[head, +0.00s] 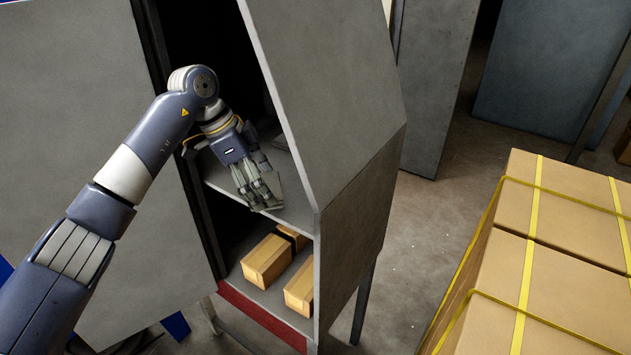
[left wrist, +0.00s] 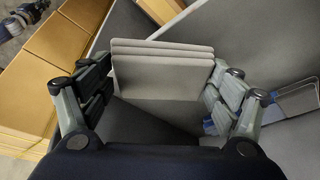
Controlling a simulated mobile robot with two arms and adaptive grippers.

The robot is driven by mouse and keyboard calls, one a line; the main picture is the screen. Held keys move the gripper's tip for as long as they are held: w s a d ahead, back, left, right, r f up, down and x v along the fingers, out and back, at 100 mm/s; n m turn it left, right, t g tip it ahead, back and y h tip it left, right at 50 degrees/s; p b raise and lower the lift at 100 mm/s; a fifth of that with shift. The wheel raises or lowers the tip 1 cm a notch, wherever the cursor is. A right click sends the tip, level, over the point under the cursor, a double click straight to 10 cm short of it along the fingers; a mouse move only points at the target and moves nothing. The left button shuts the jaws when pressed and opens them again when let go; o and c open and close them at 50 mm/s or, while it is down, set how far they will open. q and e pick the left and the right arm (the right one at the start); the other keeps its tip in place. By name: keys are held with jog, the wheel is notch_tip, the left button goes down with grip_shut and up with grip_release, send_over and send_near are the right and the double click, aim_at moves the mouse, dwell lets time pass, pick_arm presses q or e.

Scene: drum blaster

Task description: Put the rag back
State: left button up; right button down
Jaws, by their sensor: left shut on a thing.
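The rag is a grey folded cloth with several stacked layers (left wrist: 162,72), seen between my left fingers in the left wrist view. In the head view only a small grey part of it (head: 277,190) shows beside the fingers. My left gripper (head: 262,197) reaches into the open grey cabinet (head: 365,200), fingers pointing down, just over the front of the middle shelf (head: 298,212). It is shut on the rag; its fingers (left wrist: 165,78) flank the cloth on both sides. I cannot tell whether the rag touches the shelf. My right gripper is out of view.
Small cardboard boxes (head: 268,261) sit on the lower shelf, above a red strip (head: 262,318). The cabinet's right side wall stands close to my gripper. Large taped cartons (head: 570,235) stand at the right, with open floor (head: 425,225) between.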

pick_arm(q)
jog(key=d+p, duration=0.1)
jog(key=d, duration=0.1)
jog(key=w+d+p, duration=0.1)
jog(key=d, duration=0.2)
jog(key=d+p, duration=0.1)
jog(key=d, duration=0.1)
jog(key=shift+w+d+r, duration=0.25)
jog(key=d, duration=0.1)
jog(key=d+p, duration=0.1)
jog(key=w+d+p, duration=0.1)
jog(key=shift+d+f, duration=0.3)
jog(key=shift+d, duration=0.1)
notch_tip(320, 180, down, 3)
jog(key=shift+r+p, duration=0.1)
jog(key=shift+p, duration=1.1)
jog(key=shift+f, duration=0.35)
jog(key=shift+f, duration=0.1)
jog(key=o, duration=1)
jog(key=shift+o, duration=0.2)
